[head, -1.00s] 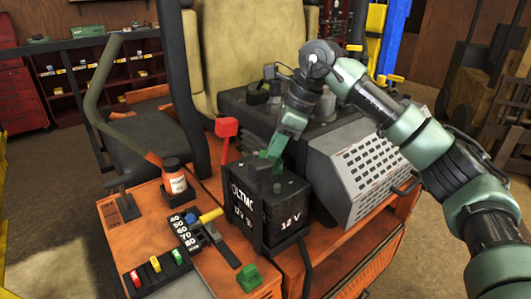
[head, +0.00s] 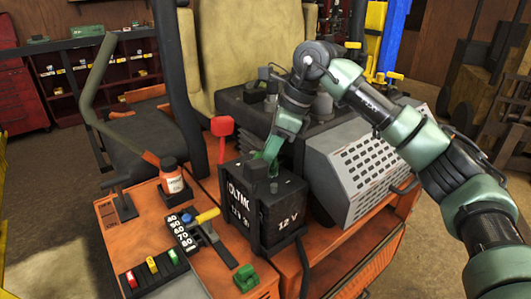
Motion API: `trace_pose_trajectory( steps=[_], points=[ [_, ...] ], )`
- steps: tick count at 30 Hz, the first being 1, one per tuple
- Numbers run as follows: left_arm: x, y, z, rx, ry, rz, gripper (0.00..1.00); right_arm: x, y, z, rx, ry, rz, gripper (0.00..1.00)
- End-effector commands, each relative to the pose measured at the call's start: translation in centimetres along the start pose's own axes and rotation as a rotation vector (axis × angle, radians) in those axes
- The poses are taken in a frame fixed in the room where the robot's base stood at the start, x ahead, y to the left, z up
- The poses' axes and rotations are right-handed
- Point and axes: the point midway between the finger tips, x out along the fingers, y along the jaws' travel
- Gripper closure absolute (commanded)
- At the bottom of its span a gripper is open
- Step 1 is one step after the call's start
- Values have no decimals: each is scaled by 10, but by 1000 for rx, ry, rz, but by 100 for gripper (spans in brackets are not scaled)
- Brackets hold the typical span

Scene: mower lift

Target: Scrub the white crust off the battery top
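The black 12 V battery (head: 268,208) stands upright in a frame on the orange deck, its lettered sides facing me. My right gripper (head: 270,153) reaches down from the right to the rear of the battery top, its green fingers tilted. A dark block (head: 258,168) is right by the fingertips on the battery top. I cannot tell whether it is held or is part of the battery. White crust cannot be made out; the gripper and dark block cover part of the top. My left gripper is not in view.
A red knob (head: 222,127) rises behind the battery's left. A grey perforated cover (head: 365,160) is close on the right.

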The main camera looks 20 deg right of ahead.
Motion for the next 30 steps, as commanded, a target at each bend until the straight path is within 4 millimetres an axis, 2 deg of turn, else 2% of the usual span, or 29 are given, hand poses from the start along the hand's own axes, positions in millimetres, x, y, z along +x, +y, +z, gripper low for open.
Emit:
trace_pose_trajectory(
  steps=[1,4,12,30],
  points=[
    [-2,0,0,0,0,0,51,-6,-9,-8,17,0,-13,100],
    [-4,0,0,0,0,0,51,-8,-16,-14,20,0,-16,100],
    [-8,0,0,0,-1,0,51,-14,-21,-17,19,-2,-19,100],
    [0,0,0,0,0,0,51,0,8,9,19,2,-13,100]
  ],
)
